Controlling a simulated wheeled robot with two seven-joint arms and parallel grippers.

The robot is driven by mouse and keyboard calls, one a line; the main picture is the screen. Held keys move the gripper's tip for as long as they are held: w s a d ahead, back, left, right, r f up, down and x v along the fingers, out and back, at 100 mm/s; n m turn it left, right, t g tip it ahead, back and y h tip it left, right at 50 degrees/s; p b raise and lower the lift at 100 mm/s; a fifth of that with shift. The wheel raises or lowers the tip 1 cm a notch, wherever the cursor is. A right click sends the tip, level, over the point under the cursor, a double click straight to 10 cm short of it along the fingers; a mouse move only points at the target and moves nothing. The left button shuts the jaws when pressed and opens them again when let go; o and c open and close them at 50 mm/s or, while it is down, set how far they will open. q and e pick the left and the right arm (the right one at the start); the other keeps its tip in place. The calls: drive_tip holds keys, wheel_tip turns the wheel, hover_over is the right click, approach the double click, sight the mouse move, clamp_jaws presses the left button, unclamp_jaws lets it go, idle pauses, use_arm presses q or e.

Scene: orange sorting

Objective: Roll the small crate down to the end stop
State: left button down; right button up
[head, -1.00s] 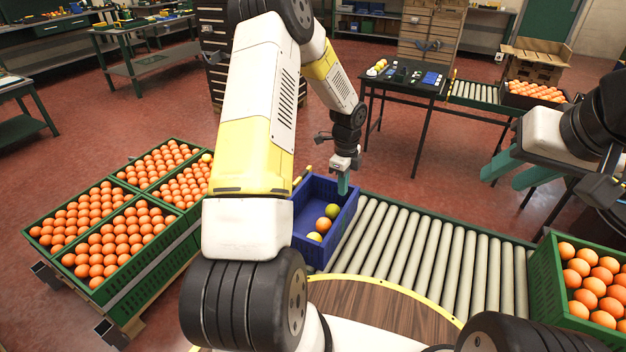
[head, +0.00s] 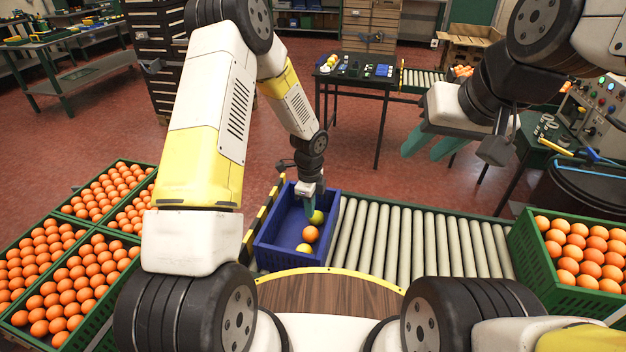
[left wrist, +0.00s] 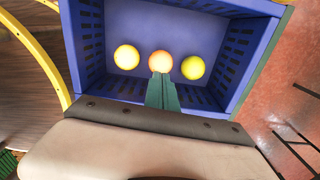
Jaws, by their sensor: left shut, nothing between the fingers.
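The small blue crate (head: 267,247) sits at the left end of the roller conveyor (head: 400,240) with one orange (head: 310,233) and two yellow-green fruits in it. A yellow-and-black striped bar, the end stop (head: 261,217), runs close along its left side; I cannot tell whether they touch. My left gripper (head: 311,203) is shut and empty, pointing down at the far part of the crate. In the left wrist view its fingers (left wrist: 162,92) reach over the crate (left wrist: 235,62), overlapping the orange's edge. My right gripper (head: 430,145) is open and empty, well above the floor behind the conveyor.
A green crate of oranges (head: 520,243) stands at the conveyor's right end. Several green crates of oranges (head: 95,320) stand at the left. The rollers between the blue crate and the right crate are clear. A dark table (head: 350,80) stands behind.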

sight(330, 222)
use_arm(q)
wheel_tip(330, 222, down, 2)
drive_tip(key=shift+f, duration=0.1)
drive_tip(key=shift+s+d+f, duration=0.1)
drive_tip(key=shift+s+d, duration=0.2)
drive_tip(key=shift+d, duration=0.7)
drive_tip(key=shift+s+d, duration=0.25)
drive_tip(key=shift+d, duration=0.75)
drive_tip(key=shift+s+d, duration=0.2)
drive_tip(key=shift+d, duration=0.5)
drive_tip(key=shift+s+d, duration=0.15)
drive_tip(key=shift+d, duration=0.5)
drive_tip(key=shift+a, duration=0.15)
